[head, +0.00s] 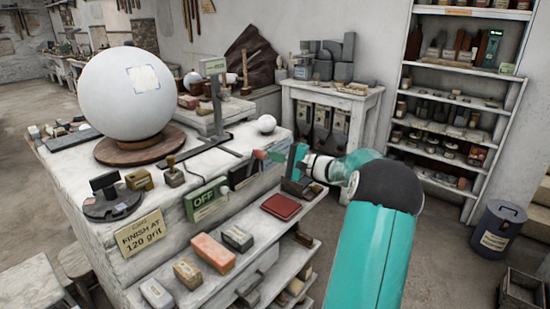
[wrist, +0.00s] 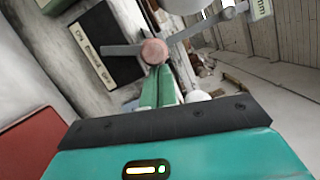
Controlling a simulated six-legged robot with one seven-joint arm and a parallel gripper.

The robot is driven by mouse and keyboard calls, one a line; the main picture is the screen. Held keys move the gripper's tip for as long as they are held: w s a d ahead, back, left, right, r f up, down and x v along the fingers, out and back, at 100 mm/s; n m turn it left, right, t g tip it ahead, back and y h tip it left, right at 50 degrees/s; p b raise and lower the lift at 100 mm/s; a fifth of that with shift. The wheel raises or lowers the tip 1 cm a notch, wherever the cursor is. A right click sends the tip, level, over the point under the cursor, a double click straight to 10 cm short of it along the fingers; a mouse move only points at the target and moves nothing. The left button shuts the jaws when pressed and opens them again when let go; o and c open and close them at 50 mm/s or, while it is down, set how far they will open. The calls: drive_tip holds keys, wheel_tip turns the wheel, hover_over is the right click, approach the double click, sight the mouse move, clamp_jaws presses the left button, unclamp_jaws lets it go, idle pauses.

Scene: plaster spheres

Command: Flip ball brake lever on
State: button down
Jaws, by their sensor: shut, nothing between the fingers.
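The ball brake lever's round pinkish-red knob (head: 258,154) shows at the bench's front right edge, just left of my fingertips. In the wrist view the knob (wrist: 155,52) lies just beyond the tips. A grey bar meets it from the left; whether it is the lever's arm I cannot tell. A dark plate with a pale label (wrist: 108,45) is beside it, its text not clearly readable. My teal gripper (head: 274,157) is shut and empty; its fingers (wrist: 164,83) point at the knob. Contact cannot be told. A green sign (head: 205,198) on the bench front reads OFF.
A large white sphere (head: 126,94) rests on a wooden turntable (head: 112,151) on the bench. A gauge stand (head: 217,104) and a small white ball (head: 266,124) stand near the knob. A red box (head: 281,206) and blocks lie on the lower shelf.

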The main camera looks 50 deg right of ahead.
drive_tip(key=a+r+n+g+h, duration=0.2)
drive_tip(key=a+n, duration=0.6)
drive_tip(key=n, duration=0.1)
drive_tip(key=shift+s+r+n, duration=0.2)
drive_tip(key=shift+s+n, duration=0.1)
drive_tip(key=shift+s, duration=0.05)
drive_tip(key=shift+a, duration=0.15)
idle(0.4)
drive_tip(key=shift+r, duration=0.1)
